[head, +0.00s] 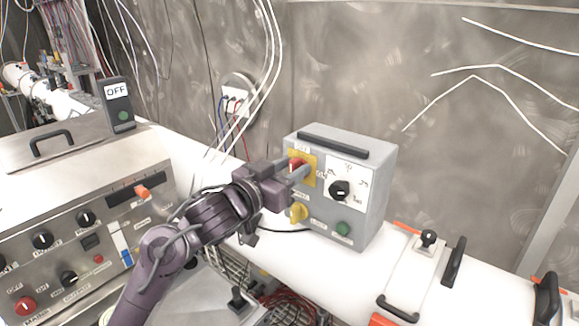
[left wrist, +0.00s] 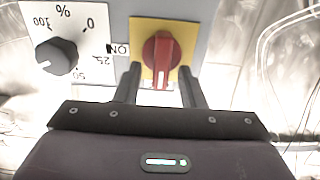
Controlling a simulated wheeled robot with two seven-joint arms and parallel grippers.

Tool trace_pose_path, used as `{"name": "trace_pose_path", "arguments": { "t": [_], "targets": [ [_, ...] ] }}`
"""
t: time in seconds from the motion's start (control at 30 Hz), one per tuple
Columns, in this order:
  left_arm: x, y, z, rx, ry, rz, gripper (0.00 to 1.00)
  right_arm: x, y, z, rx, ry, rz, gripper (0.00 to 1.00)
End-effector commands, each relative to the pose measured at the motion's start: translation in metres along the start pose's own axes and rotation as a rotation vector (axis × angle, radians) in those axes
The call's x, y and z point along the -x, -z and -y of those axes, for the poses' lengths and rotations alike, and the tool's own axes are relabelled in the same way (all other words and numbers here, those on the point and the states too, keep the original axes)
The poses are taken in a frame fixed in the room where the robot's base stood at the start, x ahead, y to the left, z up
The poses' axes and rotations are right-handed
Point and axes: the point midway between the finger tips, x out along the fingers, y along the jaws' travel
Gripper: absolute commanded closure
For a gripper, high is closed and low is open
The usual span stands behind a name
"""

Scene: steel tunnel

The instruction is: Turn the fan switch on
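A grey control box (head: 363,204) with a black top handle stands on the white bench. On its front a red rotary switch (head: 297,164) sits on a yellow plate (head: 309,179), partly hidden by my left gripper (head: 294,169). In the left wrist view the red switch (left wrist: 161,56) shows upside down, its handle upright in the picture, with an "ON" label (left wrist: 119,49) at its left. My left gripper's two fingers are open, one on each side of the handle, with gaps visible. My right gripper is not in view.
The box also has a black percent dial (head: 340,190), a yellow knob (head: 298,212) and a green button (head: 342,228). A steel panel (head: 70,190) with knobs stands left. A plate with black handles (head: 412,280) lies right. A wall socket (head: 236,97) is behind.

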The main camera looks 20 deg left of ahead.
Motion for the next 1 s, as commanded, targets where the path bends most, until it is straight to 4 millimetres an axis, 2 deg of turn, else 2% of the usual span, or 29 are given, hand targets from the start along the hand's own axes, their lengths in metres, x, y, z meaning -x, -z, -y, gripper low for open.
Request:
{"name": "trace_pose_path", "arguments": {
  "t": [0.2, 0.5, 0.77, 1.0],
  "targets": [
    [-0.0005, -0.0006, 0.0000, 0.000, 0.000, 0.001, 0.64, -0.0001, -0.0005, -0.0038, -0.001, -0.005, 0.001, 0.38],
    [-0.0002, -0.0006, 0.0002, 0.000, 0.001, 0.001, 1.00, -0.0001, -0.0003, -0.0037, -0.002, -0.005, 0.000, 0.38],
    [-0.0002, -0.0009, -0.0001, -0.015, 0.001, 0.001, 1.00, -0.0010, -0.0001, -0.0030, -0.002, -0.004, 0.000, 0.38],
    [0.0000, -0.0019, -0.0012, -0.115, 0.001, 0.001, 1.00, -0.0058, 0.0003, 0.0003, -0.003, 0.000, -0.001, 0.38]
  ]
}}
